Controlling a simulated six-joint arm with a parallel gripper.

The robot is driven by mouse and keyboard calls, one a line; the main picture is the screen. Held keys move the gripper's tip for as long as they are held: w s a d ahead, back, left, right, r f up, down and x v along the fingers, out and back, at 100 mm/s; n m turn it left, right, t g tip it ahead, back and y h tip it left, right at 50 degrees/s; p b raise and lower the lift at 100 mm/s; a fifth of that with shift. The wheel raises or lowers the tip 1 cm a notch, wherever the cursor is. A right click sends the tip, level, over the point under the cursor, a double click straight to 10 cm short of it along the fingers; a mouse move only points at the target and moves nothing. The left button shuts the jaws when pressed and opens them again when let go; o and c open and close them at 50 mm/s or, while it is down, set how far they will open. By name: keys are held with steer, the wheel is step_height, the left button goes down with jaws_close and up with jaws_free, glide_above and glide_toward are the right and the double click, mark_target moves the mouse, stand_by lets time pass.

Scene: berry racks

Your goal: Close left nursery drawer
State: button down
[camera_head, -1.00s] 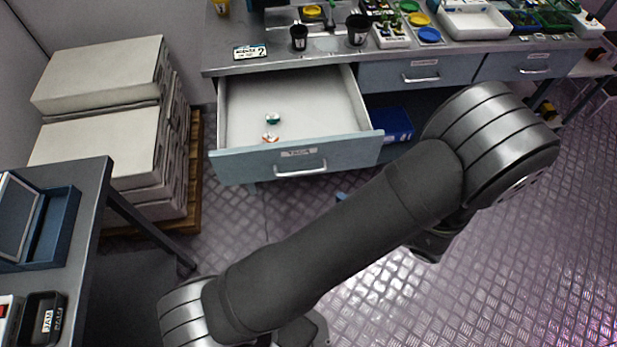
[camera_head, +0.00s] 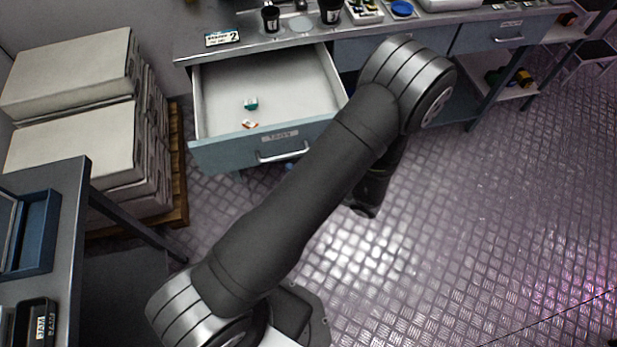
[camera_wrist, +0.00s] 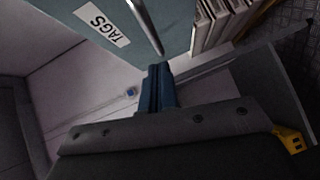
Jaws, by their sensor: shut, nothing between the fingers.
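The left nursery drawer (camera_head: 255,150) is pulled well out from under the bench, its blue-grey front facing me with a label and a bar handle (camera_head: 283,153). A small teal-and-white item (camera_head: 250,103) and an orange-and-white item (camera_head: 250,124) lie inside. In the wrist view, a blue-grey front (camera_wrist: 120,30) labelled TAGS shows with its handle (camera_wrist: 146,24). My gripper (camera_wrist: 159,72) is shut and empty, its blue fingertips close to that front near the handle's end. Contact cannot be told.
Stacked pale boxes (camera_head: 75,145) stand on a pallet left of the drawer. A dark side table (camera_head: 68,215) with a blue tray (camera_head: 38,235) is at the left edge. The bench top (camera_head: 300,45) carries cups and trays. The metal floor (camera_head: 500,220) at right is clear.

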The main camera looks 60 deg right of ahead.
steer(key=shift+w+d+f, duration=0.3)
steer(key=shift+w+d, duration=0.55)
steer(key=shift+w, duration=0.05)
glide_above(275, 101)
steer(key=w+d, duration=0.2)
steer(key=shift+w+d, duration=0.15)
steer(key=shift+w+d+r, duration=0.15)
steer(key=shift+w+d, duration=0.15)
steer(key=shift+d, duration=0.05)
steer(key=shift+w, duration=0.1)
steer(key=shift+r, duration=0.1)
steer(key=shift+s+a, duration=0.4)
steer(key=shift+s, duration=0.05)
steer(key=shift+s+a+r, duration=0.15)
steer(key=shift+s+a, duration=0.45)
steer(key=shift+s+a+r, duration=0.15)
steer(key=shift+s+a, duration=0.4)
steer(key=shift+s, duration=0.05)
steer(key=s, duration=0.6)
steer(key=s+r, duration=0.1)
steer(key=s, duration=0.3)
steer(key=shift+r, duration=0.1)
